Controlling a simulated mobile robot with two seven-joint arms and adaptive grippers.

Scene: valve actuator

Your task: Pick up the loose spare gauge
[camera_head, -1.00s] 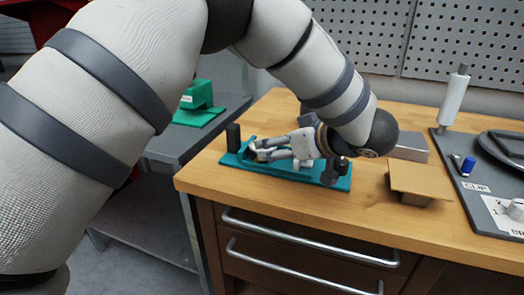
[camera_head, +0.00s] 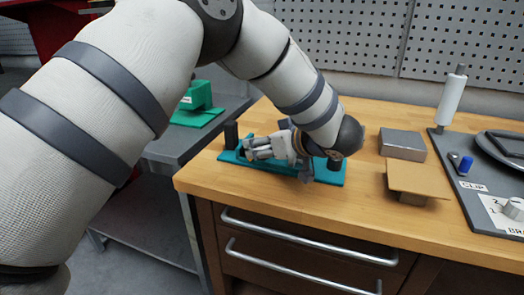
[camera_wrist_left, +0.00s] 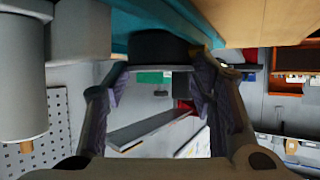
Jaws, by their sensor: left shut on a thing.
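My left gripper (camera_head: 252,149) is over the left half of the teal holder (camera_head: 322,179) on the wooden bench. In the left wrist view its two fingers (camera_wrist_left: 158,75) are shut on a dark, rounded thing (camera_wrist_left: 158,46), which I take to be the spare gauge. The gauge sits between the fingertips, close to the teal surface; I cannot tell whether it touches it. My right gripper is in neither view.
A grey box (camera_head: 403,145) and a tan plate on a block (camera_head: 417,178) are to the right. A grey panel (camera_head: 483,205) lies further right. A pegboard (camera_head: 440,45) stands behind.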

